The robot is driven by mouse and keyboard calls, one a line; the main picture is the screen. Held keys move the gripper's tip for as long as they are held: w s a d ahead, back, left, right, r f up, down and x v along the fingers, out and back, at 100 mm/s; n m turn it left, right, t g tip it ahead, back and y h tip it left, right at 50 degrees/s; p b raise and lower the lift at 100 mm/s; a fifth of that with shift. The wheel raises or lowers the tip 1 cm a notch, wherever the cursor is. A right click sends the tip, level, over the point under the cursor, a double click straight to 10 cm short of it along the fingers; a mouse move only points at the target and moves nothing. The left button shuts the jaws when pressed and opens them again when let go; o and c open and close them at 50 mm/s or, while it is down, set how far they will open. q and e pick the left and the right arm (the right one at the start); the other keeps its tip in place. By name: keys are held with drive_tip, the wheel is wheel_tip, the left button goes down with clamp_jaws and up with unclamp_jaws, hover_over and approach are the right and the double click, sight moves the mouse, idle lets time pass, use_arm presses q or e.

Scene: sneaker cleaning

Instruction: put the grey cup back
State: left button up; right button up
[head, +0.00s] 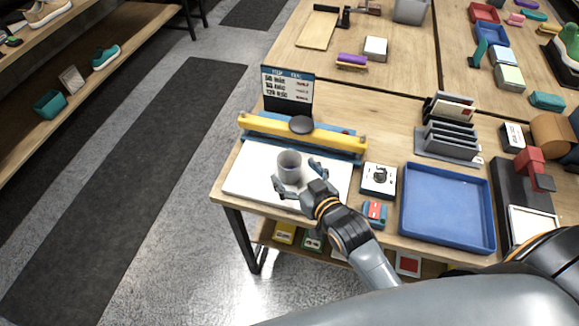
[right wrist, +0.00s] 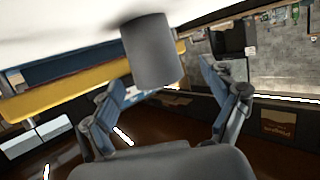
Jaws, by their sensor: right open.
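The grey cup (head: 289,164) stands upright on the white board (head: 248,180) at the left end of the table. My right gripper (head: 298,180) is open, its fingers just in front of the cup and to either side of its near face. In the right wrist view the cup (right wrist: 152,50) shows beyond the open fingertips of the right gripper (right wrist: 165,90), with a gap visible. I cannot tell whether a finger touches it. My left gripper is not in view.
A yellow bar (head: 340,140) with a dark round knob (head: 301,124) runs behind the cup, before a price sign (head: 287,86). A white box with a dial (head: 379,179) and a blue tray (head: 447,207) lie to the right. The board's left part is clear.

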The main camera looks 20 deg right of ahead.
sight(284, 158)
drive_tip(key=x, duration=0.4)
drive_tip(key=shift+w+d+f+p, duration=0.15)
drive_tip(key=shift+d+p, duration=0.1)
drive_tip(key=shift+p, duration=0.1)
drive_tip(key=c, duration=1.3)
drive_tip(key=shift+c, duration=0.2)
